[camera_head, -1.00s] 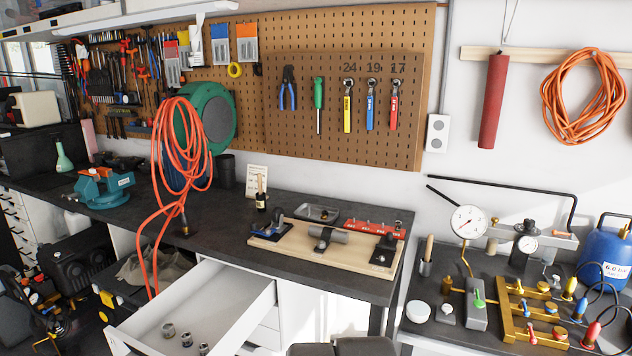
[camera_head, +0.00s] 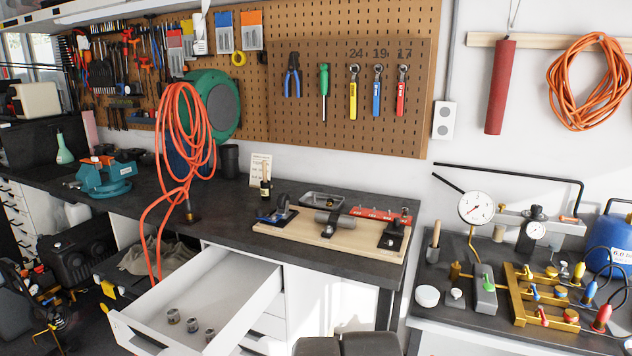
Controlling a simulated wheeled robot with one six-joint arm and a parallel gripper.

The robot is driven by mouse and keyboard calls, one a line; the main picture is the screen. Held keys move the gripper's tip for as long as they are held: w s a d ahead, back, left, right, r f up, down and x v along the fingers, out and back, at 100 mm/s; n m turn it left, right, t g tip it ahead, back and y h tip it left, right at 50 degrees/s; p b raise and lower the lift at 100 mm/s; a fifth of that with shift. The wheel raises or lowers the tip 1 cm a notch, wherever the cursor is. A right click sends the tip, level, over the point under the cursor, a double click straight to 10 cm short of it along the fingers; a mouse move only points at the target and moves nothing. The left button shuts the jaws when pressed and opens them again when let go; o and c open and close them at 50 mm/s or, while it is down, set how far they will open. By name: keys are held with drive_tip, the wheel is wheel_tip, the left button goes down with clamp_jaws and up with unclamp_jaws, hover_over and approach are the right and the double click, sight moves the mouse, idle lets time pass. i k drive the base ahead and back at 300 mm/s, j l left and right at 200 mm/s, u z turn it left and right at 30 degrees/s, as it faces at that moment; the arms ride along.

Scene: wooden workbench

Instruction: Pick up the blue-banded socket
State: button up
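Three small metal sockets lie in the open white drawer (camera_head: 152,316) at the lower left: a left one (camera_head: 173,316), a middle one (camera_head: 192,325) and a right one (camera_head: 210,335). They sit apart in a slanting row on the drawer floor. They are too small here for me to tell which has a blue band. My gripper is not in view.
The dark workbench top (camera_head: 225,218) is above the drawer. A wooden board (camera_head: 290,232) with a clamped cylinder and a red socket rail (camera_head: 375,214) stands on it. An orange hose (camera_head: 157,210) hangs down left of the drawer. A second bench with gauges stands right.

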sight(192, 323)
drive_tip(key=i+l+u, duration=0.2)
drive_tip(key=i+l, duration=0.15)
drive_tip(key=l, duration=0.15)
drive_tip(key=k, duration=0.25)
drive_tip(key=i+j+u, duration=0.2)
drive_tip(key=j, duration=0.2)
drive_tip(key=j+u, duration=0.2)
drive_tip(key=j, duration=0.25)
drive_tip(key=i+j+u, duration=0.2)
drive_tip(key=j, duration=0.15)
drive_tip(key=j+u, duration=0.15)
drive_tip(key=j, duration=0.25)
drive_tip(key=i, duration=0.05)
